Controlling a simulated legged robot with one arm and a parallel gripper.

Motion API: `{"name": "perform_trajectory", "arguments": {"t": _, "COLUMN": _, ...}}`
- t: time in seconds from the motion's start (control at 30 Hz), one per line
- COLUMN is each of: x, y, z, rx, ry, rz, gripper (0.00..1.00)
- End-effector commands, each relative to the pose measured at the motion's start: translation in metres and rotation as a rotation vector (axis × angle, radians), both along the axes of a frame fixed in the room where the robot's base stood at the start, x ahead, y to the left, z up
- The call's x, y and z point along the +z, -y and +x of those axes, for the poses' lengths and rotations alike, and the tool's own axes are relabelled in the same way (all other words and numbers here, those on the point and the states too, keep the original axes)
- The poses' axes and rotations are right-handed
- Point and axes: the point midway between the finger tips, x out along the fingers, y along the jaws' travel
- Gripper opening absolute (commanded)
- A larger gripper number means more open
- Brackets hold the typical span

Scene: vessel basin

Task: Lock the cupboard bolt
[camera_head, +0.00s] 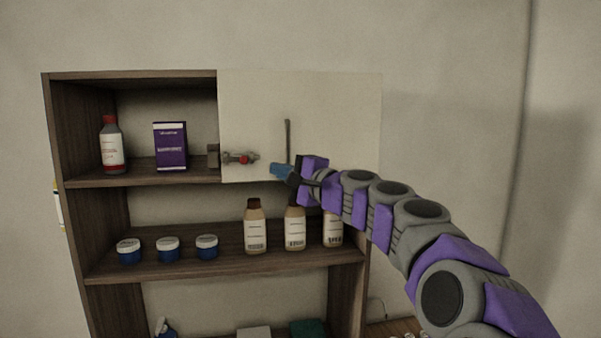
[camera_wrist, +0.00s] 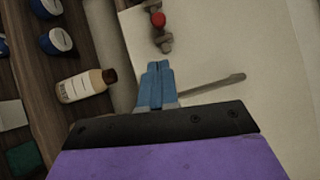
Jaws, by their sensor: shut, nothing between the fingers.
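The cupboard bolt (camera_head: 239,158) is a small grey metal bolt with a red knob, mounted low at the left edge of the pale cupboard door (camera_head: 337,111). A grey block (camera_head: 213,156) sits just left of it at the door's edge. The bolt also shows at the top of the wrist view (camera_wrist: 158,22). A thin vertical handle (camera_head: 287,141) is on the door, right of the bolt. My gripper (camera_head: 277,170) has blue fingers, shut and empty. It is below and right of the bolt, apart from it, near the handle's lower end. The handle appears right of the fingers in the wrist view (camera_wrist: 213,86).
The shelf below holds several blue jars (camera_head: 168,249) and brown-capped bottles (camera_head: 255,228). My arm extends from the lower right. The wall right of the cupboard is clear.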

Motion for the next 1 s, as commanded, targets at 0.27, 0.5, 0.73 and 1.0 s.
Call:
{"name": "perform_trajectory", "arguments": {"t": 0.27, "x": 0.009, "y": -0.029, "z": 0.009, "rx": 0.001, "ry": 0.003, "rz": 0.004, "gripper": 0.00}}
{"name": "perform_trajectory", "arguments": {"t": 0.5, "x": 0.010, "y": -0.045, "z": 0.007, "rx": 0.000, "ry": 0.002, "rz": 0.005, "gripper": 0.00}}
{"name": "perform_trajectory", "arguments": {"t": 0.73, "x": 0.009, "y": -0.051, "z": 0.008, "rx": -0.001, "ry": 0.002, "rz": 0.002, "gripper": 0.00}}
{"name": "perform_trajectory", "arguments": {"t": 1.0, "x": 0.009, "y": -0.063, "z": 0.004, "rx": 0.000, "ry": 0.002, "rz": 0.002, "gripper": 0.00}}
